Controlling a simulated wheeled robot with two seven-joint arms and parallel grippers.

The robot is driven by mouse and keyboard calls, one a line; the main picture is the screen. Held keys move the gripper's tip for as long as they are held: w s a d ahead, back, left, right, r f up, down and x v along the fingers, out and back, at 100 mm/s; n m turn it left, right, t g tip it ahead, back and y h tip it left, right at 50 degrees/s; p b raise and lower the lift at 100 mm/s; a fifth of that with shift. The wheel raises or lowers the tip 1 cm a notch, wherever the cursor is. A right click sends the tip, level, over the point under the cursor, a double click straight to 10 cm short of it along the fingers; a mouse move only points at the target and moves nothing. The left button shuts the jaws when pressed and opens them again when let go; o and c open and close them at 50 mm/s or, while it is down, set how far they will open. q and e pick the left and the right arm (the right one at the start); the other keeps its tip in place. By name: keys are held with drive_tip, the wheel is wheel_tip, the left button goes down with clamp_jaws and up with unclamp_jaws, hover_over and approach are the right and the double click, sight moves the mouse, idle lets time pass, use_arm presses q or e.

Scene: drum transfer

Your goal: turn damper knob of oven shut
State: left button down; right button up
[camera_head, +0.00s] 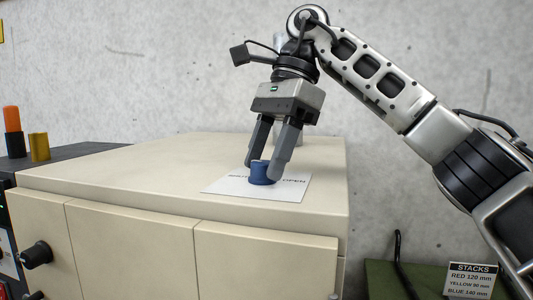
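The blue damper knob (261,174) stands on top of the cream oven (130,174), over a white label plate (230,186). The word "OPEN" shows on the plate to the right of the knob; lettering on its left is partly hidden. My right gripper (262,168) reaches down from above, tilted, with one finger on each side of the knob. Both fingertips appear to be against it, and the right finger covers part of its side. The knob's turned position cannot be read. My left gripper is not in view.
A black knob (36,254) sticks out at the oven's front left. Orange (12,119) and yellow (39,147) cylinders stand on a dark surface at left. A "STACKS" sign (470,279) stands at lower right. The rest of the oven top is clear.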

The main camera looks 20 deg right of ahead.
drive_tip(key=v, duration=0.7)
drive_tip(key=shift+r, duration=0.25)
drive_tip(key=shift+d, duration=0.1)
idle(0.6)
